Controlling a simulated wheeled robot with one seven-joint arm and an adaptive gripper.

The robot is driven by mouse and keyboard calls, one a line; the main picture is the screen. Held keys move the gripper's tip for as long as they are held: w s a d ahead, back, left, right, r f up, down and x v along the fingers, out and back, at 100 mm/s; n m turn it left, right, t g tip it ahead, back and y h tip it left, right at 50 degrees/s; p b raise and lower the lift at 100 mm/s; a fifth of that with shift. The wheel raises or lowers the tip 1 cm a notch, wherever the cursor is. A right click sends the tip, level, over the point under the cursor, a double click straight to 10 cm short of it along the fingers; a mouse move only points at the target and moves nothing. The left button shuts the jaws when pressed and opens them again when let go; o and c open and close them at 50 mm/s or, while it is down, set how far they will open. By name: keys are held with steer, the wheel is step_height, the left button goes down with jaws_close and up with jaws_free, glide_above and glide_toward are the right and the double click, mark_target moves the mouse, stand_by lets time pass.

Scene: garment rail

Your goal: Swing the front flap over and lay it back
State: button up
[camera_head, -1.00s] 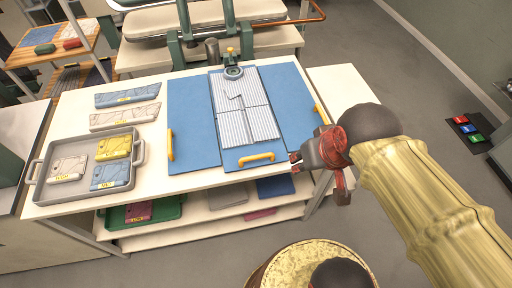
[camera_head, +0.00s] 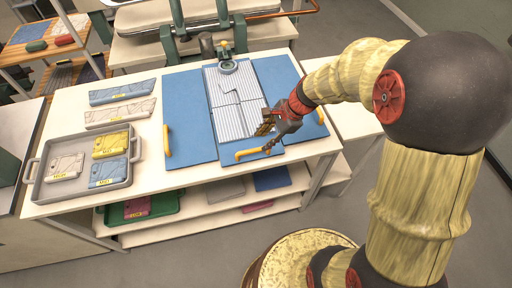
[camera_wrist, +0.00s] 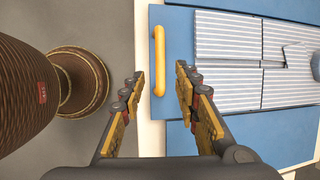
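The folding board has a blue front flap (camera_head: 232,157) lying flat at its near edge, with a yellow bar handle (camera_head: 250,154). A grey-and-white striped garment (camera_head: 231,97) lies flat on the middle of the board. My gripper (camera_head: 266,139) is above the front flap, close to the handle. In the wrist view my gripper (camera_wrist: 160,85) is open and empty. There the yellow handle (camera_wrist: 159,60) shows in the gap between the fingertips, apart from both, and the flap (camera_wrist: 178,22) lies beyond. The gripper's height above the handle is hard to tell.
The left flap (camera_head: 189,105) and right flap (camera_head: 277,85) lie flat. A grey tray (camera_head: 40,180) with several packets stands on the table's left, near two folded cloths (camera_head: 122,92). A clamp post (camera_head: 224,48) stands at the board's back.

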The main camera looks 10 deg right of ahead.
mark_target(254, 150)
steer(key=b+x, duration=0.2)
steer(key=x, duration=0.6)
steer(key=shift+d, duration=0.1)
steer(key=shift+c, duration=1.2)
jaws_close()
